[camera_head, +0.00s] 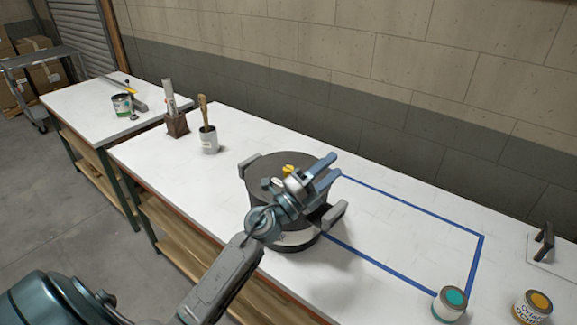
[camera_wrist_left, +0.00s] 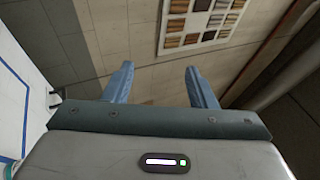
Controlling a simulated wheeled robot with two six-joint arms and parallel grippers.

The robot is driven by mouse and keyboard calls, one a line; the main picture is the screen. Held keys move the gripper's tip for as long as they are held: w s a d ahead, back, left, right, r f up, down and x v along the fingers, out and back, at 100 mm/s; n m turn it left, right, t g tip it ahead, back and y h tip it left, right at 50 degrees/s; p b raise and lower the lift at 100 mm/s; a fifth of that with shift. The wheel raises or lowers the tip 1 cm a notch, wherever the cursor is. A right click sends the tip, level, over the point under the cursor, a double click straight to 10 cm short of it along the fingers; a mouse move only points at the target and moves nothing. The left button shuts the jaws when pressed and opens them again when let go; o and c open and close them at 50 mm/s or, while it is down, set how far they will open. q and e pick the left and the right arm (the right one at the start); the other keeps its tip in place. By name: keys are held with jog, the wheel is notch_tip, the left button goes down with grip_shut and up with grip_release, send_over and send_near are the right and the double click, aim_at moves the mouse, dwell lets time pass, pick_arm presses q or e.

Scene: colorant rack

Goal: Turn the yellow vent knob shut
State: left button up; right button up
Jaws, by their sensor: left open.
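The yellow vent knob (camera_head: 288,170) shows on top of a dark round pot-like vessel (camera_head: 262,165) on the white table. My left gripper (camera_head: 328,172) is in front of and above the vessel in the head view, with its blue fingers apart and nothing between them. It hides part of the vessel's lid. In the left wrist view the fingers (camera_wrist_left: 160,82) are spread, facing the wall, and the knob is out of that view. The knob's exact turn is too small to tell. My right gripper is in neither view.
The vessel has grey side handles (camera_head: 336,214). Blue tape (camera_head: 420,210) marks a clear area to its right. Open cans with teal (camera_head: 450,304) and yellow (camera_head: 533,307) contents stand at the front right. A brush pot (camera_head: 209,142) stands left of the vessel.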

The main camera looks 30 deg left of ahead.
pick_arm(q)
jog(key=w+d+m+g+h, duration=0.2)
jog(key=d+m+g+h, duration=0.3)
jog(key=m, duration=0.4)
jog(key=m+g+y, duration=0.2)
jog(key=g+y, duration=0.9)
jog(key=y, duration=0.4)
send_near(288, 168)
jog(key=shift+g, duration=0.3)
jog(key=p+x, duration=0.3)
jog(key=x, duration=0.4)
jog(key=shift+w+f, duration=0.2)
jog(key=shift+w, duration=0.1)
jog(key=shift+w+f, duration=0.2)
jog(key=shift+f, duration=0.35)
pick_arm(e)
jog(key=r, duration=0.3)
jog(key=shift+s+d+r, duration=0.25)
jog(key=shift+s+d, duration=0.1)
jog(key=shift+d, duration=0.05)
pick_arm(q)
jog(key=shift+c, duration=0.2)
